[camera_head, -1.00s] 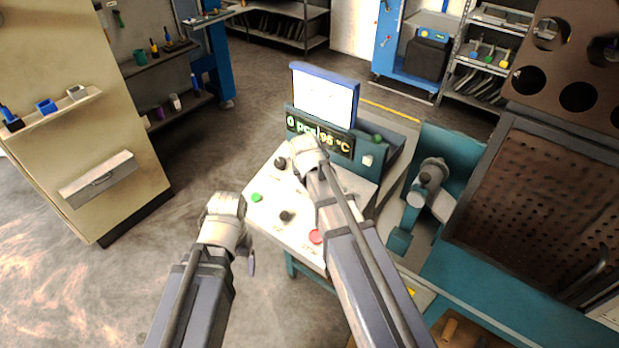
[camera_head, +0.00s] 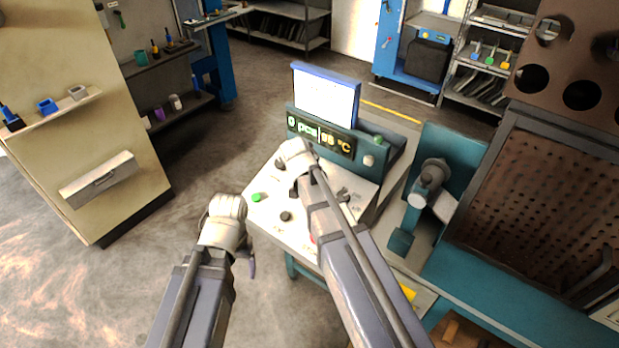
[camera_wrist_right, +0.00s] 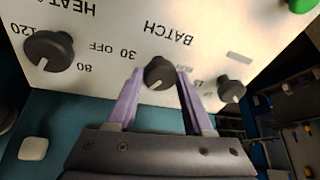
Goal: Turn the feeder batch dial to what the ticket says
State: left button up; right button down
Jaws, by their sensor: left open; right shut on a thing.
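The black BATCH dial (camera_wrist_right: 158,70) is on the pale feeder panel (camera_wrist_right: 225,30). In the right wrist view it sits between the two purple fingers of my right gripper (camera_wrist_right: 159,76), which is shut on it. The dial's white mark points toward the bottom of that picture; "30" and "OFF" read upside down to its left. In the head view my right gripper (camera_head: 295,158) hides the dial. My left gripper (camera_head: 250,262) is open and empty at the panel's left side, its fingers mostly hidden. I cannot make out a legible ticket.
The HEAT dial (camera_wrist_right: 48,50) and a smaller black knob (camera_wrist_right: 232,90) flank the BATCH dial. A display (camera_head: 320,137) shows 0 pcs and a blurred temperature below a white screen (camera_head: 325,97). A green button (camera_head: 256,197) and another black knob (camera_head: 286,216) are on the panel.

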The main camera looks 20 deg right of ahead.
jog(key=shift+c, duration=1.5)
grip_release()
jog(key=shift+r, duration=0.1)
jog(key=p+v, duration=0.6)
jog(key=v, duration=0.1)
jog(key=shift+s+r+p, duration=0.2)
jog(key=shift+r+p, duration=0.05)
jog(key=shift+p, duration=0.15)
jog(key=shift+a, duration=0.1)
jog(key=s+a+f+n+g, duration=0.1)
jog(key=s+a+n, duration=0.2)
jog(key=s, duration=0.3)
jog(key=s+a+f+n+g+y, duration=0.1)
jog(key=s+a+n+g, duration=0.1)
jog(key=s+a+n, duration=0.2)
jog(key=s+a+f+n+g+y, duration=0.1)
jog(key=s+a+n+g, duration=0.1)
jog(key=s, duration=0.8)
jog(key=shift+a+n, duration=0.75)
jog(key=shift+n, duration=0.25)
